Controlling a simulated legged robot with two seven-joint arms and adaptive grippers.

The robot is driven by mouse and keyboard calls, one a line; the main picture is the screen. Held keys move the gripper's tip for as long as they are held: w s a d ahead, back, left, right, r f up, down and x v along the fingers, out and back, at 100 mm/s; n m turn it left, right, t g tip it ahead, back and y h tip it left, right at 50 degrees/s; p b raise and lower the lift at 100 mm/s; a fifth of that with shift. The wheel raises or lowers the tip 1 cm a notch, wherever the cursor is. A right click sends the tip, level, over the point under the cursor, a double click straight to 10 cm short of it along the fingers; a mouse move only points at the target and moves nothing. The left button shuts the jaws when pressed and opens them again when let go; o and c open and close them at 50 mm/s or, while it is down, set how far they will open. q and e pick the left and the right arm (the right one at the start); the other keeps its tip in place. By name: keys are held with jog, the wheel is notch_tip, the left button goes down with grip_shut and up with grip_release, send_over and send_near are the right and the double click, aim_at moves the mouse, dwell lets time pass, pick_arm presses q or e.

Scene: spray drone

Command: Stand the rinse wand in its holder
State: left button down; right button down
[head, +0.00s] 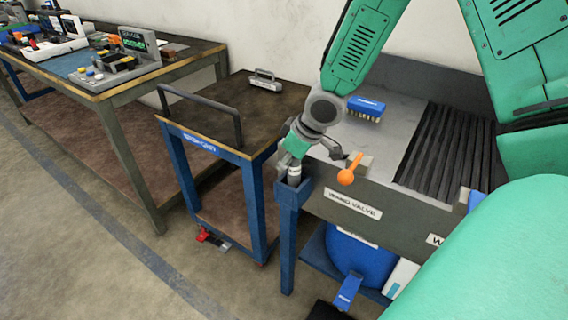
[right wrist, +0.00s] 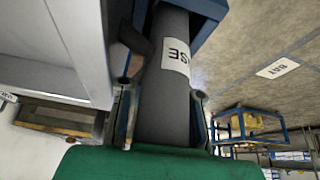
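The rinse wand (head: 294,174) shows in the head view as a short grey piece with a white band, between my right gripper and the blue holder (head: 288,196) at the sink unit's left front corner. My right gripper (head: 293,152) is above the holder. In the right wrist view, the dark grey wand (right wrist: 167,95) carries a white label and runs up to the blue holder (right wrist: 205,10). My right fingers flank the wand closely and appear shut on it. How deep its lower end sits is hidden. My left gripper is not in view.
An orange-knobbed valve lever (head: 347,176) stands just right of the gripper, above a label reading "WAND VALVE". A blue brush (head: 366,108) lies on the grey worktop. A blue cart (head: 232,150) stands close on the left, with a workbench (head: 120,85) beyond it.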

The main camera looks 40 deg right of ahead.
jog(key=shift+f, duration=0.3)
jog(key=c, duration=1.6)
grip_release()
jog(key=shift+c, duration=0.2)
jog(key=shift+a+r, duration=0.1)
jog(key=shift+w, duration=0.1)
jog(key=shift+r, duration=0.35)
notch_tip(320, 180, up, 9)
jog(key=shift+a, duration=0.2)
